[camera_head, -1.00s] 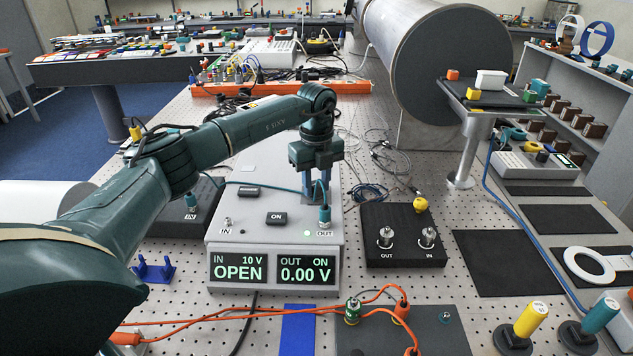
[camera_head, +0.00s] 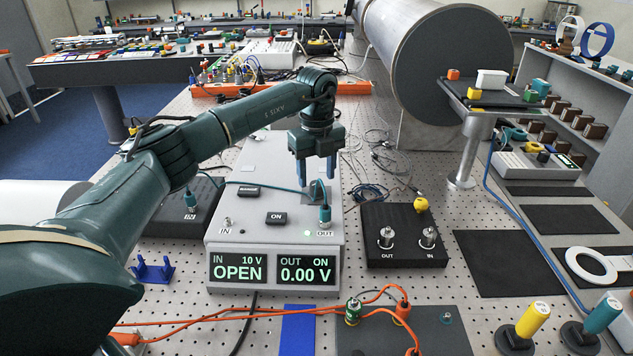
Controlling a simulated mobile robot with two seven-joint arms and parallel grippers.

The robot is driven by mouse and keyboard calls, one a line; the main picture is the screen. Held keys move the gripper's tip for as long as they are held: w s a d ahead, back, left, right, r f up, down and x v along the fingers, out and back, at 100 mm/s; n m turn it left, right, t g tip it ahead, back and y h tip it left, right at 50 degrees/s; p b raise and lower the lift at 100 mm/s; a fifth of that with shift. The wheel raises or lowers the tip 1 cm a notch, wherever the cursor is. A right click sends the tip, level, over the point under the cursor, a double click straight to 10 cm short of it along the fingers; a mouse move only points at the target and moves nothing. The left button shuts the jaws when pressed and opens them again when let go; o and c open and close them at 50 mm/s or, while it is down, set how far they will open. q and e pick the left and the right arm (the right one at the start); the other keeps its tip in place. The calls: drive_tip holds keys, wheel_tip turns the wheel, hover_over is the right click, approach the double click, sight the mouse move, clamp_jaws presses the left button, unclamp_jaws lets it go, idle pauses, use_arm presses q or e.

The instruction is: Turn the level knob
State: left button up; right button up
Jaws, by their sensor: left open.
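A pale grey instrument box (camera_head: 255,205) stands on the perforated table, with an ON button (camera_head: 276,218) and a front display reading OPEN and 0.00 V. A small grey part (camera_head: 318,192) on the rear right of its top may be the level knob; it is small and partly hidden, and I cannot read its label or angle. My left gripper (camera_head: 317,180) points down just above this part, its two fingers apart on either side. Nothing shows held between them. My right gripper is not in view.
A teal plug with a cable (camera_head: 324,213) stands at the OUT socket, close in front of the gripper. A black box (camera_head: 402,235) with two terminals stands to the right. Orange cables (camera_head: 230,313) cross the front. A large metal cylinder (camera_head: 440,60) stands behind.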

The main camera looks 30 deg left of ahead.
sight(316, 184)
use_arm(q)
wheel_tip(316, 184, up, 10)
drive_tip(key=b, duration=0.1)
drive_tip(key=shift+r, duration=0.25)
drive_tip(key=shift+f, duration=0.1)
idle(0.3)
